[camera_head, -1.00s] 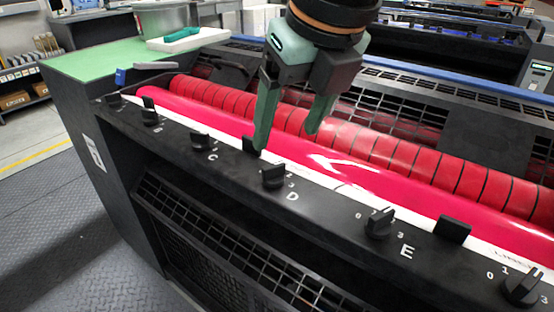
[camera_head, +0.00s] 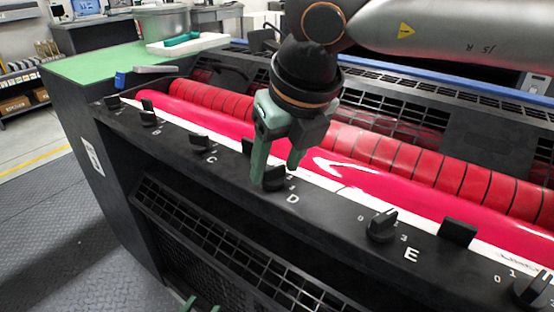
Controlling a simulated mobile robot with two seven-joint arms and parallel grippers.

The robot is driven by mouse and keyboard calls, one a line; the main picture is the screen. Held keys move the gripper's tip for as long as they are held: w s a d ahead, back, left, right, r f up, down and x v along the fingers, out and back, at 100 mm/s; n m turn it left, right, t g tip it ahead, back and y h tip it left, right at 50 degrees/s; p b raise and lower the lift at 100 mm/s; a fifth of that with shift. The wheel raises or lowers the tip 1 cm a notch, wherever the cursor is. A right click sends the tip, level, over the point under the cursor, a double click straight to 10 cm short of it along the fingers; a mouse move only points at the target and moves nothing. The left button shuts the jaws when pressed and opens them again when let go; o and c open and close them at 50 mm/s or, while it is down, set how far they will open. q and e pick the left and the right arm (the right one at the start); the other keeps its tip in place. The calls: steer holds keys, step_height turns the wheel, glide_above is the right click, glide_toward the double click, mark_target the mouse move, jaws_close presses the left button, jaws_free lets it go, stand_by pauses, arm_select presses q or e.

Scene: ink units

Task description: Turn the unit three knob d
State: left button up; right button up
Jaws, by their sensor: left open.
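Knob D (camera_head: 274,179) is a black knob on the dark sloping front rail, just above the white letter D (camera_head: 292,198). My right gripper (camera_head: 275,176) is over it, fingers pointing down and apart. One green finger is at the knob's left edge and covers part of it; the other is behind and to its right. I cannot tell whether either touches the knob. My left gripper (camera_head: 201,306) shows only as green fingertips, apart, at the bottom edge, away from the knobs.
Knob C (camera_head: 200,143) and knob E (camera_head: 382,227) stand on the same rail (camera_head: 330,213). Behind the rail run a glossy red roller (camera_head: 390,190) and a ribbed red roller (camera_head: 400,155). A grille (camera_head: 230,235) is below.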

jaws_close()
